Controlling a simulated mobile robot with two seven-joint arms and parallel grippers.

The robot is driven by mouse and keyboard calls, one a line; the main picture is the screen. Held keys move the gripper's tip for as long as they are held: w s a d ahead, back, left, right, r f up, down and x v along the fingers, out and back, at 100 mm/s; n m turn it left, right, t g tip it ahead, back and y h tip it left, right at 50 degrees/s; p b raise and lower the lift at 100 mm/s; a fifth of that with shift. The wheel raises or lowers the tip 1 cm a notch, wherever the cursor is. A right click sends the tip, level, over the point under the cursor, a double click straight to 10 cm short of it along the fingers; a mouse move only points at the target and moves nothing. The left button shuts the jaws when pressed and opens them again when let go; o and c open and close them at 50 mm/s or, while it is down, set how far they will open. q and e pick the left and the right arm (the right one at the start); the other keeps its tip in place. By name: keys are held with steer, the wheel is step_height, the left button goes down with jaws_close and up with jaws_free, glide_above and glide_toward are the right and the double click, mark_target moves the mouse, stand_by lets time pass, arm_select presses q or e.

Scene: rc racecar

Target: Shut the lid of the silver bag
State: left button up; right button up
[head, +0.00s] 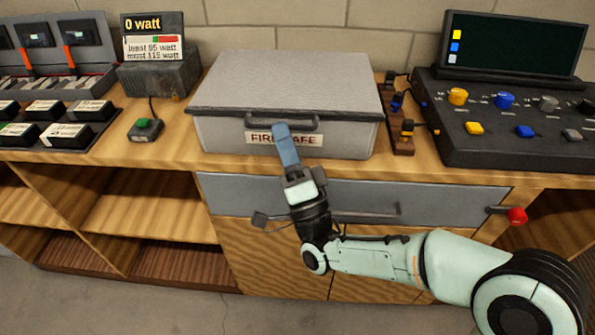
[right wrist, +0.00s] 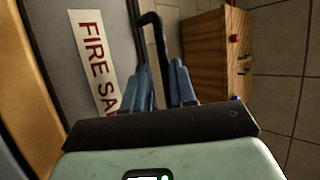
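The silver bag is a grey box labelled "FIRE SAFE" (head: 226,137) on the wooden bench. Its lid (head: 290,80) lies down flat over the box, with a dark front edge; I cannot tell whether a thin gap is left under it. A dark handle loop is on the front, and it also shows in the right wrist view (right wrist: 150,18). My right gripper (head: 281,130) is at the front of the bag by the handle. In the right wrist view its blue fingers stand apart with the handle bar between them, and no firm grip shows. My left gripper is not in view.
A wattage display (head: 150,50) and a green button box (head: 145,130) stand left of the bag. A block with small knobs (head: 402,135) and a control console (head: 510,130) stand to its right. A grey drawer (head: 440,203) is below the bench top.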

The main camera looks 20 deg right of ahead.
steer(key=v, duration=1.1)
steer(key=shift+s, duration=0.25)
steer(key=shift+a, duration=0.1)
